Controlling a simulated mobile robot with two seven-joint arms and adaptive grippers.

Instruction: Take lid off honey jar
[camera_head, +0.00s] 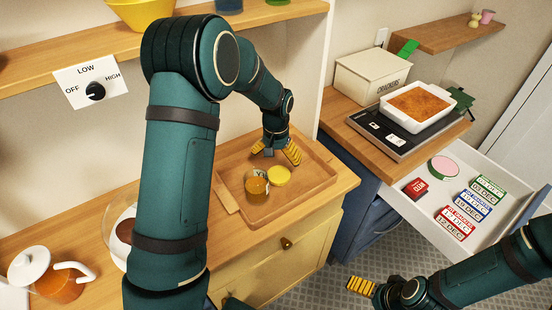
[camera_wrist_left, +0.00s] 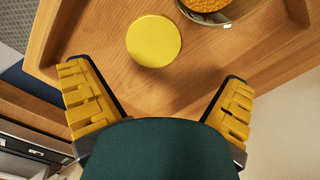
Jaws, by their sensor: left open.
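The honey jar (camera_head: 257,186) is a small glass jar with amber contents, standing on the wooden tray (camera_head: 313,191). Its round yellow lid (camera_head: 279,176) lies beside it, to its right, apart from the jar's mouth. In the left wrist view the lid (camera_wrist_left: 154,41) lies flat on the wood, and the jar (camera_wrist_left: 206,8) is cut off at the top edge, its orange contents showing. My left gripper (camera_head: 276,152) is open and empty, just behind the lid; its spread fingers (camera_wrist_left: 155,78) show in the wrist view. My right gripper (camera_head: 361,287) is low at the right, partly seen.
A teapot (camera_head: 57,277) and a glass vessel (camera_head: 120,232) stand on the left counter. At right are a baking dish (camera_head: 416,106) on a scale (camera_head: 400,133), a crackers box (camera_head: 371,78) and an open drawer (camera_head: 481,227) holding date blocks. A shelf (camera_head: 110,46) runs above.

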